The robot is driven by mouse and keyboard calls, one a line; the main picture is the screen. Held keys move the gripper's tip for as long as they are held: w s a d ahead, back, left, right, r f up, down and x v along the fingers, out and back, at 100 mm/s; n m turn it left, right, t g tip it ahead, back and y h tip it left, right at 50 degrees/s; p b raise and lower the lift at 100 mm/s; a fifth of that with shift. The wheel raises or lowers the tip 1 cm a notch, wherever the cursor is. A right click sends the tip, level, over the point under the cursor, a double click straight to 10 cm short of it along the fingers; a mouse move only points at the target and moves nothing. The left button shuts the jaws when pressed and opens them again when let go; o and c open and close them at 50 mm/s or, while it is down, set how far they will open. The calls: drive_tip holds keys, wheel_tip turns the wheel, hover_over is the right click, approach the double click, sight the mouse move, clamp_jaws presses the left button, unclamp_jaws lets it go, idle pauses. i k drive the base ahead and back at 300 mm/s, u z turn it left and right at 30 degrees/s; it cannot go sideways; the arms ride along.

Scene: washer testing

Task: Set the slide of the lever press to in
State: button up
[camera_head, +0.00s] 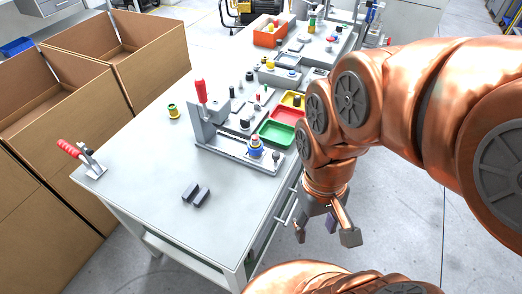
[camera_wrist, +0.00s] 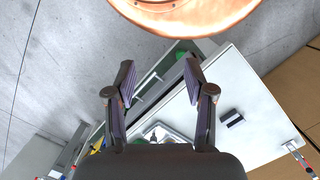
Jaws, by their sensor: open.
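The likely lever press (camera_head: 212,134) is a grey upright frame with a red-handled lever (camera_head: 201,91) standing up, on a long flat base on the table. A blue and yellow round part (camera_head: 255,147) sits at the base's right end. I cannot tell the slide's position at this size. My gripper (camera_head: 325,234) is open and empty. It hangs beyond the table's right edge, to the right of and apart from the press, pointing down. In the wrist view my gripper (camera_wrist: 159,80) shows its two fingers spread with nothing between them; the press is not clearly visible there.
A red-handled clamp (camera_head: 83,158) and two dark blocks (camera_head: 195,194) are on the table (camera_head: 150,170). Green (camera_head: 276,134), red (camera_head: 288,115) and yellow (camera_head: 292,99) trays lie behind the press. Cardboard boxes (camera_head: 60,130) stand left. The table's near part is mostly clear.

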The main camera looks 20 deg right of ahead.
sight(272, 160)
drive_tip(key=z, duration=1.45)
drive_tip(key=k, duration=0.95)
drive_tip(key=u, duration=1.85)
drive_tip(key=i, duration=0.5)
